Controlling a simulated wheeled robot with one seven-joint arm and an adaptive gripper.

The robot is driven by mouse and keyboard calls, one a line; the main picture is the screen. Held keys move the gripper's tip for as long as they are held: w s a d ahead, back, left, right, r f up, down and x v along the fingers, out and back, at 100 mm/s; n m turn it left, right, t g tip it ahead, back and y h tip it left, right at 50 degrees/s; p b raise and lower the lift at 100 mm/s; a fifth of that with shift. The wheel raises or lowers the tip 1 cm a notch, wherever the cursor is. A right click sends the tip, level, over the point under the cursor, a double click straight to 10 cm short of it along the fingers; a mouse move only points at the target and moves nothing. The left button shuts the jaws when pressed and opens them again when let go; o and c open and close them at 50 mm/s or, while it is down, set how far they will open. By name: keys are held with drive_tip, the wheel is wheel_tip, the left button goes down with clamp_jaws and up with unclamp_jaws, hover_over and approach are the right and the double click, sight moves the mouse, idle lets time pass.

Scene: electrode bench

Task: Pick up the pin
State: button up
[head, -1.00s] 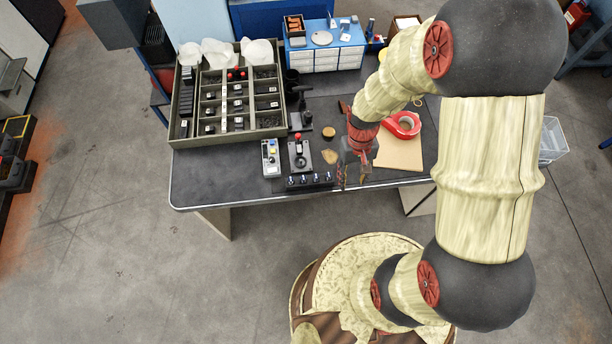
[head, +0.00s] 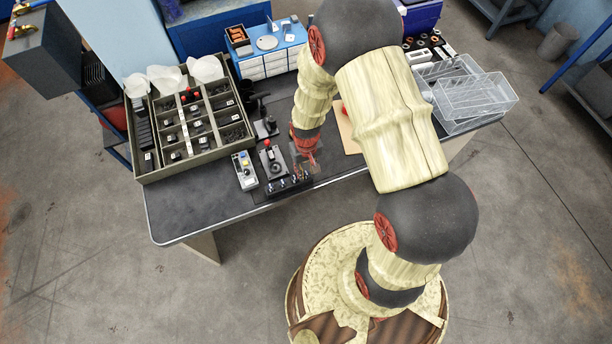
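A black block (head: 288,185) with several small blue-tipped pieces along its top lies near the front edge of the bench. I cannot tell which piece, if any, is the pin. My gripper (head: 309,170) points down just behind and over the right part of this block. Its fingers are small and blurred, and I cannot tell whether they are open or hold anything. Whether it touches the block is also unclear.
A large divided tray (head: 140,125) fills the bench's left. Clear baskets (head: 478,100) stand at the right. The front-left bench top (head: 190,207) is clear.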

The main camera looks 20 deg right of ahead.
drive_tip(key=shift+f, duration=0.9)
clamp_jaws()
